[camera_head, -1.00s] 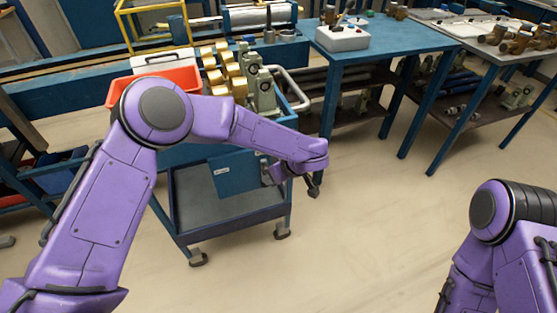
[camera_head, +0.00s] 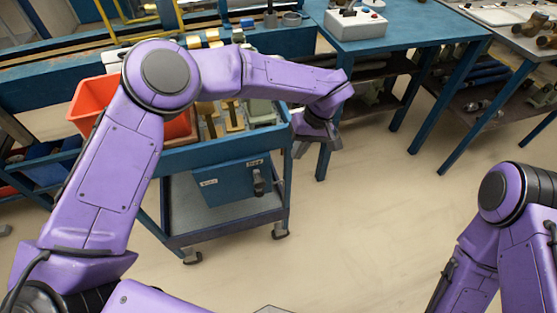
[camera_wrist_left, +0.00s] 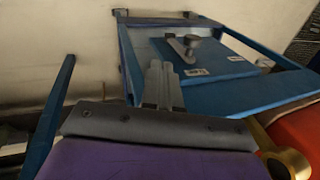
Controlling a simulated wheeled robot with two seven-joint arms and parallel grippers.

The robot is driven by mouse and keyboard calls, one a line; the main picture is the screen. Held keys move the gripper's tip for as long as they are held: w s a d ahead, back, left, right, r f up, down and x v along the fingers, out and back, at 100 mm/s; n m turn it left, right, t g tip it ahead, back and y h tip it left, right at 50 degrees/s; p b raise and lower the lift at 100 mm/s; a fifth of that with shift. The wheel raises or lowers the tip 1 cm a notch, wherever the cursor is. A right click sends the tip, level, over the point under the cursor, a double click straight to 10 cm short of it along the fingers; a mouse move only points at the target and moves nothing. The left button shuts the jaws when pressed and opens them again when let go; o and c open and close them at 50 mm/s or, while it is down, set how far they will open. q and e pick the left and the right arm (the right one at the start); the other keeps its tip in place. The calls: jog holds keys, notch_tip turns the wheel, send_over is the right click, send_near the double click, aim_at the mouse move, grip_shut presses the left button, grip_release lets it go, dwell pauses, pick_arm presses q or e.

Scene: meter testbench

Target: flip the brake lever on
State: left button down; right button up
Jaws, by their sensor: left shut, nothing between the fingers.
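The brake lever (camera_head: 259,183) is a short dark handle on the right part of a blue panel (camera_head: 222,187) on the cart's front. The panel bears two small white labels, one just above the lever. In the left wrist view the lever (camera_wrist_left: 183,46) shows as a grey arm with a round knob, beyond my fingertips. My left gripper (camera_head: 301,149) is shut and empty, up and to the right of the lever, beside the cart's right corner. Its closed fingers (camera_wrist_left: 160,68) point toward the panel, apart from the lever. My right gripper is out of view.
The cart (camera_head: 215,150) carries an orange bin (camera_head: 91,101) and brass parts (camera_head: 207,112), partly behind my left arm. A blue table (camera_head: 405,32) with a white box (camera_head: 355,25) stands at the back right. The floor right of the cart is clear.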

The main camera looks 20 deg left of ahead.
pick_arm(q)
jog(key=p, duration=0.1)
send_near(259, 188)
jog(key=w+d+f, duration=0.3)
jog(key=d+f, duration=0.1)
jog(key=d, duration=0.1)
jog(key=a, duration=0.1)
jog(key=s+a+f+p, duration=0.1)
jog(key=a, duration=0.2)
jog(key=shift+s+a+f+p, duration=0.1)
jog(key=shift+s+f+p, duration=0.2)
jog(key=shift+f+p, duration=0.1)
jog(key=shift+r, duration=0.15)
